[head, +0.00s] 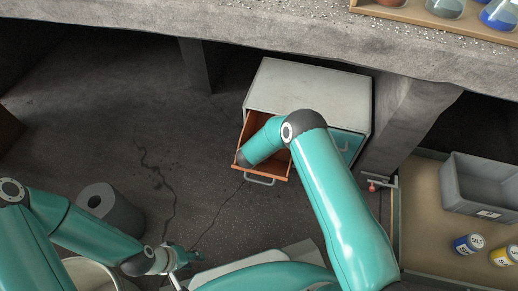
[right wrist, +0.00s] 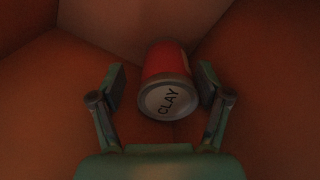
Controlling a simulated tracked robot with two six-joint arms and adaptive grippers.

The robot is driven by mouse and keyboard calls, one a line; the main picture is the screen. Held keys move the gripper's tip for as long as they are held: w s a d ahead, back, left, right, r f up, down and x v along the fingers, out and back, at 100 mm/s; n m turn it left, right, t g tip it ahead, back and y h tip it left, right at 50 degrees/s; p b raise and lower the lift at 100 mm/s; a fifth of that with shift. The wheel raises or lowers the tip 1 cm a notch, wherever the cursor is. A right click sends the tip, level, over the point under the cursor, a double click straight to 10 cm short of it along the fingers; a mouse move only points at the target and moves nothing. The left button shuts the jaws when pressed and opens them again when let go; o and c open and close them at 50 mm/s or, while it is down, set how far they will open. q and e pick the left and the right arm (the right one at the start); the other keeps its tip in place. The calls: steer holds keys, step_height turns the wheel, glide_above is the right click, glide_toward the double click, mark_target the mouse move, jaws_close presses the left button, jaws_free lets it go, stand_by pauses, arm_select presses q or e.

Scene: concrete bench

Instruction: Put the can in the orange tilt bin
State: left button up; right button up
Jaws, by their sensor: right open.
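The red can (right wrist: 163,62), its grey end marked "CLAY", lies inside the orange tilt bin, whose orange walls (right wrist: 60,85) surround it in the right wrist view. My right gripper (right wrist: 162,85) is open, with one finger on each side of the can and a visible gap on the left. In the head view the orange tilt bin (head: 243,163) stands pulled out from the left of the pale cabinet. My right arm reaches into it and hides the can and gripper there. My left gripper (head: 186,262) is low at the left, far from the bin; its finger opening is unclear.
The pale cabinet (head: 305,88) stands under the concrete bench (head: 240,32), with a teal front (head: 346,146) beside the bin. A grey crate (head: 482,186) and salt cans (head: 467,244) are at right. A grey roll (head: 110,208) stands on the floor at left.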

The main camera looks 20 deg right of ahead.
steer(key=v, duration=1)
steer(key=shift+s+a+r, duration=0.15)
steer(key=shift+s+a, duration=0.1)
steer(key=shift+a, duration=0.1)
steer(key=shift+s+r, duration=0.1)
steer(key=shift+s, duration=0.05)
